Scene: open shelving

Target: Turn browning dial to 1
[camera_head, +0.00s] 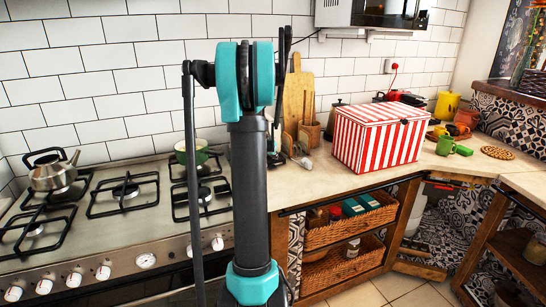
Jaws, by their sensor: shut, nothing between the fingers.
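My arm stands up through the middle of the view and covers part of the counter and wall. My gripper (299,158) is partly visible just right of the arm, low over the counter; it looks small and dark, with its fingers shut and empty. A red and black appliance (405,97) shows in part behind the striped box, below a red plug and cord at the wall. It may be the toaster, but I cannot tell for sure. No browning dial can be made out. My gripper is well to the left of this appliance.
A red-and-white striped box (378,139) stands on the counter (330,183) right of my gripper. Wooden boards (297,92) lean behind. A gas stove (120,215) with a kettle (54,171) and green pot (190,152) is left.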

